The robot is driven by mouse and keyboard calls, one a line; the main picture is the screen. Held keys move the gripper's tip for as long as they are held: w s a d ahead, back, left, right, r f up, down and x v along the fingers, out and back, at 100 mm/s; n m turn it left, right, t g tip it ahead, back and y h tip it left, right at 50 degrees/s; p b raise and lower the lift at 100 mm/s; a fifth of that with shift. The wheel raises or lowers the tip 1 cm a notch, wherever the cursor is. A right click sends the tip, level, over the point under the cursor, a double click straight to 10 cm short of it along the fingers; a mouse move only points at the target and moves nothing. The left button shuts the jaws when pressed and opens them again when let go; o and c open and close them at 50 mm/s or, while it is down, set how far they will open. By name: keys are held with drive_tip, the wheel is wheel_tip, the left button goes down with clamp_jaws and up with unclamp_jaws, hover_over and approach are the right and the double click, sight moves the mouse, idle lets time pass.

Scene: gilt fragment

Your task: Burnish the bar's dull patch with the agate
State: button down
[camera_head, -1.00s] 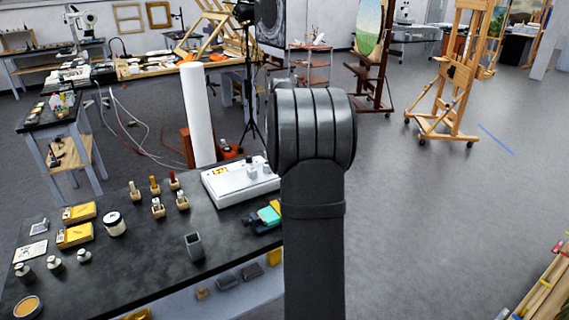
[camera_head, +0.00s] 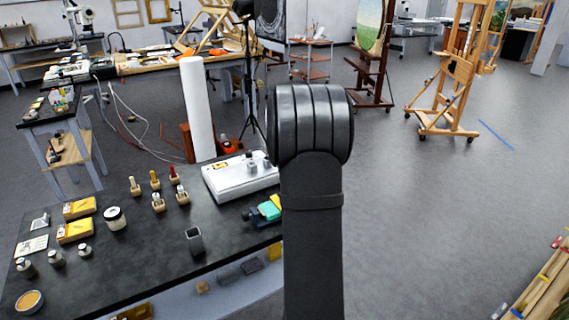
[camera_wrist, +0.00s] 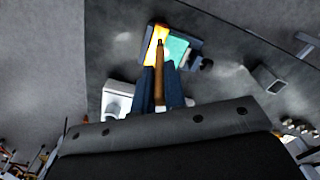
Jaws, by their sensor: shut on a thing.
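My gripper (camera_wrist: 160,80) is shut on a slim brown-handled tool (camera_wrist: 159,92), which I take for the agate burnisher. Its dark tip points away from the gripper, over a bright yellow-gold piece (camera_wrist: 153,48) that looks like the bar. I cannot tell whether tip and gold touch. A teal block (camera_wrist: 178,48) lies right beside the gold, on a dark blue holder. In the head view the teal block (camera_head: 268,211) shows at the bench's right end. There my arm hides the gripper and tool. The dull patch cannot be made out.
A white boxy device (camera_head: 238,178) stands behind the holder. An open grey square cup (camera_head: 195,240) stands near the bench's (camera_head: 150,250) front edge.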

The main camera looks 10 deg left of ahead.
wheel_tip(320, 180, down, 3)
drive_tip(key=shift+r, duration=0.2)
drive_tip(key=shift+w+a+f, duration=0.15)
drive_tip(key=shift+f, duration=0.2)
drive_tip(key=shift+w+a, duration=2.15)
drive_tip(key=shift+w, duration=0.05)
drive_tip(key=shift+s+d+r, duration=0.1)
drive_tip(key=shift+s+d, duration=2.25)
drive_tip(key=shift+s, duration=0.05)
drive_tip(key=shift+r, duration=3.95)
